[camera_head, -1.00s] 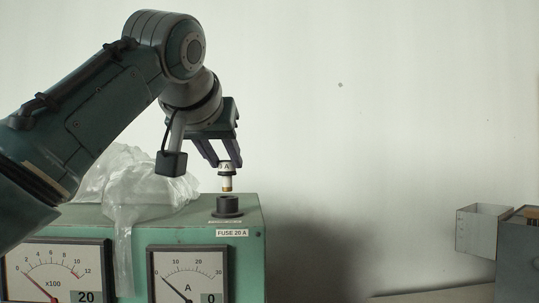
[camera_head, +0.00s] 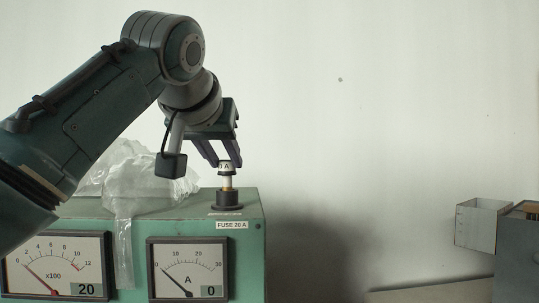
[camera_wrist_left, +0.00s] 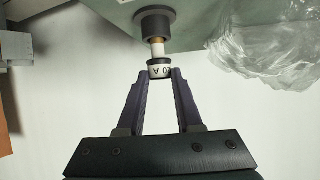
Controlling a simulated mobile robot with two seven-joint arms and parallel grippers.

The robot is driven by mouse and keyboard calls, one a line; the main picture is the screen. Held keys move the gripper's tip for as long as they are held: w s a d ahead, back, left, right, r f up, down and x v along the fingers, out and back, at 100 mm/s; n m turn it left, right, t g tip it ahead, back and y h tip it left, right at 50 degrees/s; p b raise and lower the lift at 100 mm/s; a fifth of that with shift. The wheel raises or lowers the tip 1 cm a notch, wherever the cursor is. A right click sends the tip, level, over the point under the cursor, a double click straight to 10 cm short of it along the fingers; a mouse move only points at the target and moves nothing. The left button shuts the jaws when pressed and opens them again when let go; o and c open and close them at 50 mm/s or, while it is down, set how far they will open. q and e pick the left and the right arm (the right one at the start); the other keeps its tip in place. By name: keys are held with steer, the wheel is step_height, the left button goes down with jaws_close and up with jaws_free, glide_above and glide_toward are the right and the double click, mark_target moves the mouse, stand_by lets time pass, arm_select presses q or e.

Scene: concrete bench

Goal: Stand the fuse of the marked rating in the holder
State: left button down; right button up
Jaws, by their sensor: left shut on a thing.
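My left gripper (camera_head: 226,164) is shut on a white fuse (camera_head: 227,182) with a brass lower end and a dark band. Its label shows only partly, ending in "0 A". The fuse is upright over the black round holder (camera_head: 228,199) on top of the green box, its lower tip at the holder's mouth. I cannot tell how far it is in. The wrist view shows the fuse (camera_wrist_left: 158,50) between the fingertips, in line with the holder (camera_wrist_left: 155,21). The box's label (camera_head: 232,225) reads "FUSE 20 A". My right gripper is not in view.
Crumpled clear plastic (camera_head: 150,180) lies on the green box (camera_head: 256,240) left of the holder, hanging over its front. Two dial meters (camera_head: 188,268) are on the front. An open white box (camera_head: 480,222) and a grey case (camera_head: 518,255) stand far right.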

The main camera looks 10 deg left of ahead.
arm_select(q)
steer(key=shift+f+b, duration=0.55)
steer(key=shift+f, duration=0.6)
stand_by(0.4)
steer(key=c, duration=0.5)
jaws_free()
steer(key=a+b+v, duration=0.1)
steer(key=b+v, duration=0.5)
steer(key=v, duration=0.4)
steer(key=f+p, duration=0.1)
steer(key=f, duration=0.2)
steer(key=s+f+g+p, duration=0.1)
steer(key=f, duration=0.3)
steer(key=s+f+m+g+p, duration=0.1)
steer(key=f, duration=0.2)
steer(key=shift+d+f+h+p, duration=0.3)
steer(key=shift+d+p, duration=0.05)
steer(key=s+f+g+p, duration=0.2)
steer(key=s+f, duration=0.3)
steer(key=s, duration=0.4)
steer(key=s+a+f+m+g+p, duration=0.1)
steer(key=s+f+g+p, duration=0.1)
steer(key=s+f, duration=0.4)
steer(key=s+a+f+m+g+p, duration=0.1)
steer(key=s+f+p, duration=0.3)
steer(key=s, duration=0.8)
step_height(320, 180, down, 2)
steer(key=shift+f+g+h, duration=0.2)
steer(key=shift+g+h, duration=0.1)
steer(key=shift+g, duration=0.5)
